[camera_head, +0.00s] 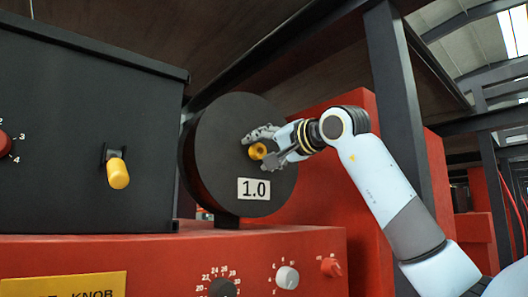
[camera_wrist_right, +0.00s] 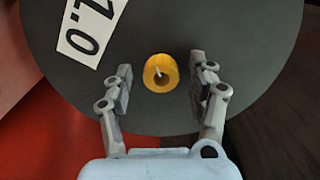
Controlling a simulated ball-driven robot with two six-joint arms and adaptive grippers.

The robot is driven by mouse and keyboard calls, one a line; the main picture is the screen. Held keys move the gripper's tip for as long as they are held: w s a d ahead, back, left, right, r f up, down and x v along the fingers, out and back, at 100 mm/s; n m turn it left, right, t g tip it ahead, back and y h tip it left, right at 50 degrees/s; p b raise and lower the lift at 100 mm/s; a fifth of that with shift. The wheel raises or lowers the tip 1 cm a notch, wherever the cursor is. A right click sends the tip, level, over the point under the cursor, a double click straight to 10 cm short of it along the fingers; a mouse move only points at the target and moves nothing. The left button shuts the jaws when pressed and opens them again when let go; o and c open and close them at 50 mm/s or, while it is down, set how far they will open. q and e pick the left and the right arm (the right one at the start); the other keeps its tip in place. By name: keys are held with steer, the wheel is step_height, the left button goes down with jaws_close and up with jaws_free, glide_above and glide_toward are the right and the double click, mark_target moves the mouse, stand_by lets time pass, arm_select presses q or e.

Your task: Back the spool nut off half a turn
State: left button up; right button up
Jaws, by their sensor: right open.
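The spool nut (camera_head: 257,151) is a small yellow ring at the middle of the black spool (camera_head: 225,120), which bears a white "1.0" label (camera_head: 254,189). In the right wrist view the nut (camera_wrist_right: 160,73) sits on a thin pale stud against the spool face (camera_wrist_right: 230,30). My right gripper (camera_head: 268,147) is in front of the spool face. In the wrist view its two fingers (camera_wrist_right: 160,84) are open, one on each side of the nut, with a gap on both sides. My left gripper is not in view.
A dark box (camera_head: 60,130) with a yellow-tipped lever (camera_head: 118,172) stands left of the spool. Below is a red panel (camera_head: 150,255) with a numbered dial (camera_head: 222,288), a white knob (camera_head: 287,277) and a red knob (camera_head: 331,267). A dark post (camera_head: 398,100) rises behind my right arm.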

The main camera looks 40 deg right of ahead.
steer(key=s, duration=0.7)
steer(key=shift+s+d, duration=0.2)
steer(key=shift+d, duration=0.1)
stand_by(0.3)
